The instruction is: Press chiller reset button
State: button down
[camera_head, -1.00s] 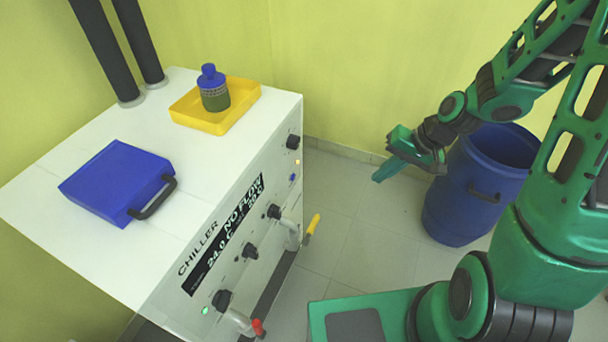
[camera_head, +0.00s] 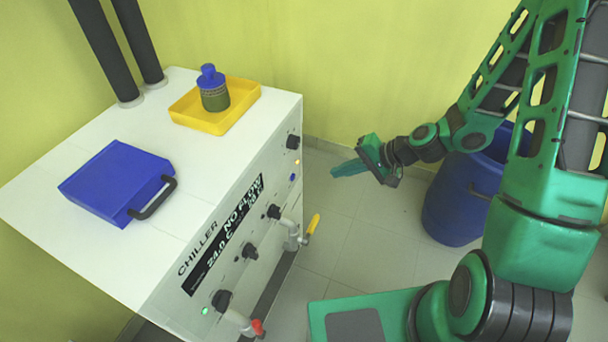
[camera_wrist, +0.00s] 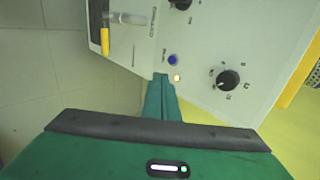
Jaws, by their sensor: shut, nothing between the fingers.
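The white chiller (camera_head: 170,235) stands at the left in the head view, its display (camera_head: 224,236) reading "NO FLOW" and 24.0 C. On its front panel a small blue button (camera_head: 292,177) sits below a lit yellow light (camera_head: 297,162). In the wrist view the blue button (camera_wrist: 172,60) and the yellow light (camera_wrist: 177,78) lie just beyond the fingertips. My gripper (camera_head: 336,171) is shut and empty, pointing left at the panel, with a gap to the button in the head view. It also shows in the wrist view (camera_wrist: 160,78). Contact is not visible.
A black knob (camera_head: 293,142) is above the light. Lower are more knobs and valves with yellow (camera_head: 313,225) and red (camera_head: 257,327) handles. A blue case (camera_head: 115,182) and a yellow tray (camera_head: 245,97) with a bottle rest on top. A blue barrel (camera_head: 450,205) stands behind my arm.

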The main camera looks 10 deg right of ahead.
jog(key=shift+a, duration=0.1)
send_near(294, 178)
notch_tip(294, 178, down, 3)
jog(key=shift+w+a+f, duration=0.25)
jog(key=shift+w+a, duration=0.3)
jog(key=shift+a, duration=0.3)
jog(key=shift+w+a+f, duration=0.3)
jog(key=shift+w+a, duration=0.25)
jog(key=shift+a, duration=0.35)
